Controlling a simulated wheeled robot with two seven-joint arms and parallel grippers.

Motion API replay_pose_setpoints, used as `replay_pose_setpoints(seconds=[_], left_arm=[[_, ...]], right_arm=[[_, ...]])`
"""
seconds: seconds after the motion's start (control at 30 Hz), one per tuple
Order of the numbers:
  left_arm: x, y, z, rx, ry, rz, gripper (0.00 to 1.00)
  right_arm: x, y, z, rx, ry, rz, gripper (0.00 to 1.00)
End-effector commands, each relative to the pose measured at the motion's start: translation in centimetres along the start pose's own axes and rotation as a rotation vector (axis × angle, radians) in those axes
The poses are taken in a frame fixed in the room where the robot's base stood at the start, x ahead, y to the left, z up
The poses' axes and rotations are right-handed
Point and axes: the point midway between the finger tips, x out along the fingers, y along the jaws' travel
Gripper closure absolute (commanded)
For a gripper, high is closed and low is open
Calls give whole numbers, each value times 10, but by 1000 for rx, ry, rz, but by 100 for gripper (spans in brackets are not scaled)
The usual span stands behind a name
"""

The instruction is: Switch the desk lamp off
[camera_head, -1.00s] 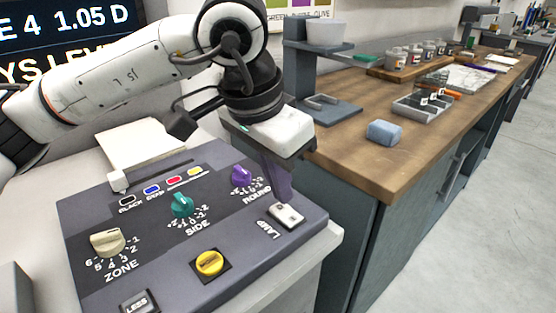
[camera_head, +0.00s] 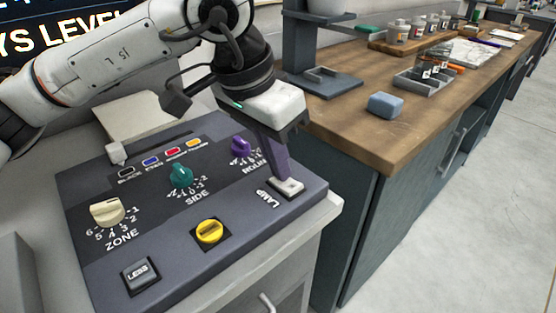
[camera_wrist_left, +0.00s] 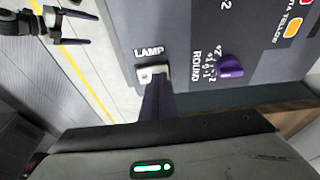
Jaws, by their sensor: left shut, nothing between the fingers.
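The lamp switch (camera_head: 291,190) is a small pale switch at the right end of the dark control panel (camera_head: 160,225), beside the word LAMP. My left gripper (camera_head: 284,178) is shut and empty, pointing down, with its purple fingertips at the switch. They appear to touch it and hide part of it. The left wrist view also shows the switch (camera_wrist_left: 151,72) at the tips of the shut fingers (camera_wrist_left: 157,90). The switch's position cannot be told. The lamp itself is not seen.
Near the fingers stands the purple ROUND knob (camera_head: 241,147). The green SIDE knob (camera_head: 181,175), cream ZONE knob (camera_head: 107,211), yellow knob (camera_head: 209,231) and LESS button (camera_head: 140,272) share the panel. A wooden bench (camera_head: 350,130) with a blue block (camera_head: 384,105) stands to the right.

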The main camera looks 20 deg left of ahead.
Motion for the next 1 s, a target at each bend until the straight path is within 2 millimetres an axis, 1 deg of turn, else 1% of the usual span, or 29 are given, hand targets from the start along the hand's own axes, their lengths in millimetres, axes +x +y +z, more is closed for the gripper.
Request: replay_pose_setpoints(seconds=[0.03,0.3,0.67,0.77,0.87,0.93,1.0], left_arm=[[3,2,2,3,-9,0,100],[2,16,2,6,-11,5,100],[-1,16,1,4,-9,4,100],[-11,16,-2,2,-7,3,100],[-30,15,-6,-1,-5,1,100],[-47,15,-10,-4,-4,0,100],[-57,14,-9,-5,-2,-1,100]], right_arm=[[0,0,0,0,0,0,13],[1,0,1,-1,0,0,13],[1,0,1,-1,-3,0,13],[-3,0,-3,-2,-4,1,13],[-10,0,-11,-6,-4,4,13],[-17,0,-19,-10,-3,6,13],[-12,0,-17,-11,1,7,13]])
